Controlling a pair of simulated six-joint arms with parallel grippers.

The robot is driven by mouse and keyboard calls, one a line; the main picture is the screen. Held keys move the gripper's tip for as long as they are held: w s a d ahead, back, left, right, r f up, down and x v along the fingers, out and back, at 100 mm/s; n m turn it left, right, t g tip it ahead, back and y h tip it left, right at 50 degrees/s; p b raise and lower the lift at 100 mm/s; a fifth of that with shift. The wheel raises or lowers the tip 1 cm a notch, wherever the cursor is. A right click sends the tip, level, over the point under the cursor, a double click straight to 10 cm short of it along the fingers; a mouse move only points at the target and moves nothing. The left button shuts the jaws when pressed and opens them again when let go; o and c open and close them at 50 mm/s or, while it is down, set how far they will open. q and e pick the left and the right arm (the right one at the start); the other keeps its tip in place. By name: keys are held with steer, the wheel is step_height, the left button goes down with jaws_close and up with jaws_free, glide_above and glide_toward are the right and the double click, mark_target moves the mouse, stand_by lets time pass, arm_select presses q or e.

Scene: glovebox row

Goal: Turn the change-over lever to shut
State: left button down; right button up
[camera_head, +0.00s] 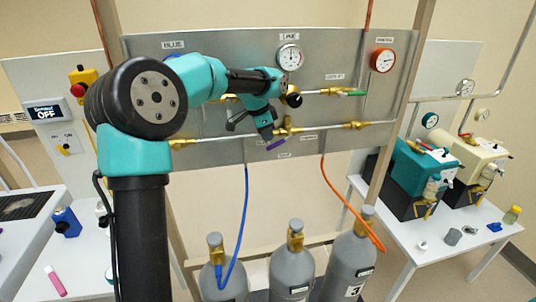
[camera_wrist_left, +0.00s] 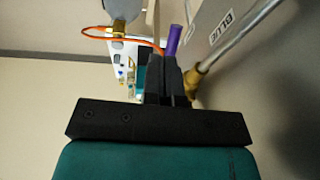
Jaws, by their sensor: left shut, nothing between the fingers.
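A purple lever (camera_head: 277,145) sticks out from a brass valve (camera_head: 287,129) on the lower pipe of the grey panel; I take it as the change-over lever. It slants slightly, its right end higher. My left gripper (camera_head: 267,134) is shut and empty, pointing down just left of the lever. In the left wrist view the shut fingers (camera_wrist_left: 167,72) reach up close to the purple lever (camera_wrist_left: 173,40); I cannot tell whether they touch it. Part of the lever's near end and valve is hidden by the fingers. My right gripper is not in view.
A green-handled valve (camera_head: 352,94) and a black knob (camera_head: 293,98) sit on the upper pipe. Gauges (camera_head: 290,57) are above. A blue hose (camera_head: 246,210) and an orange hose (camera_head: 340,195) hang below, by grey cylinders (camera_head: 292,270). Pumps (camera_head: 425,175) stand on the right table.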

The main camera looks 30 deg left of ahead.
arm_select(q)
steer(key=s+d+r, duration=0.1)
steer(key=s+d, duration=0.6)
steer(key=s, duration=0.5)
steer(key=shift+d+r, duration=0.15)
steer(key=shift+d, duration=0.2)
steer(key=w+a+r+n+y, duration=0.2)
steer(key=w+a+r+n, duration=0.7)
steer(key=n, duration=0.7)
steer(key=shift+w+a+r+n, duration=0.2)
steer(key=shift+w+n, duration=0.1)
steer(key=shift+w, duration=0.9)
glide_above(279, 143)
steer(key=s+a, duration=0.2)
steer(key=a, duration=0.2)
steer(key=x, duration=0.3)
steer(key=s+x, duration=0.1)
steer(key=x, duration=0.2)
steer(key=s+x, duration=0.1)
steer(key=x, duration=0.2)
steer(key=shift+s+d+f, duration=0.1)
steer(key=shift+f, duration=0.6)
steer(key=shift+d+f, duration=0.6)
steer(key=shift+f, duration=0.35)
steer(key=shift+w+d+f, duration=0.25)
steer(key=shift+f, duration=0.35)
